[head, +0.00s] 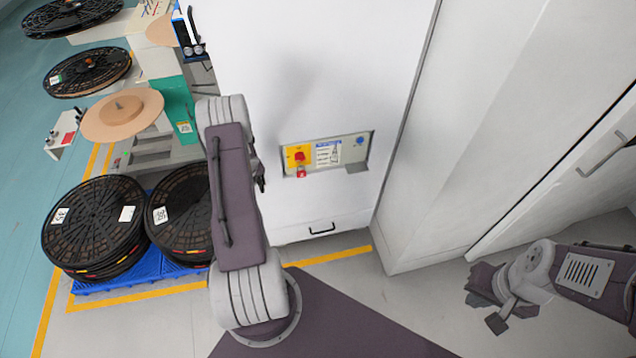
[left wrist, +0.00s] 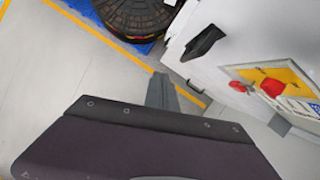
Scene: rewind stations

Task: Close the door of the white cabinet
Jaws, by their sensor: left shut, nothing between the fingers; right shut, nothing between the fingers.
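The tall white cabinet (head: 470,120) stands at the right in the head view. Its door (head: 560,190) carries a grey bar handle (head: 605,155) near the right edge. My right gripper (head: 490,308) is shut and empty, low in front of the cabinet, apart from the door. My left gripper (head: 261,179) is shut and empty, partly hidden behind my left forearm, in front of the white machine housing. The left wrist view does not show the cabinet door.
The machine housing (head: 320,80) has a panel with a red switch (head: 300,157), also seen in the left wrist view (left wrist: 272,88). Black reels (head: 92,225) lie on a blue pallet (head: 130,285) at left. Grey floor (head: 425,300) is free between my base and right gripper.

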